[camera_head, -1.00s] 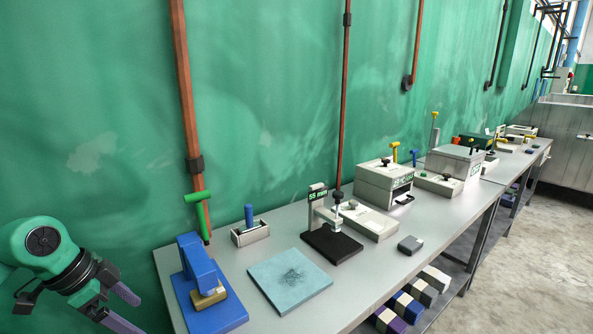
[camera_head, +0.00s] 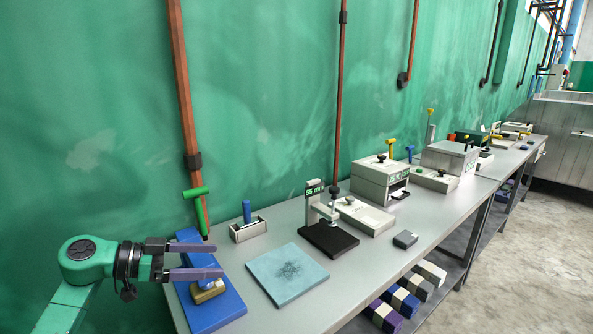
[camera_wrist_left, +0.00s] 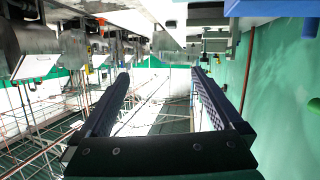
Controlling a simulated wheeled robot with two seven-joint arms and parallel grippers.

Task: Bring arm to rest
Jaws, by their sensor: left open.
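My left gripper (camera_head: 195,260) comes in from the left at the near left end of the grey table (camera_head: 345,290). Its two purple fingers are apart and empty, pointing right. In the head view the fingers overlap the blue stand (camera_head: 215,312), which has a brass-coloured block (camera_head: 207,291); I cannot tell the gap between them. In the left wrist view the open fingers (camera_wrist_left: 160,105) frame empty space. My right gripper is not in view.
A green-handled tool (camera_head: 200,210) stands behind the blue stand. The green wall is close behind.

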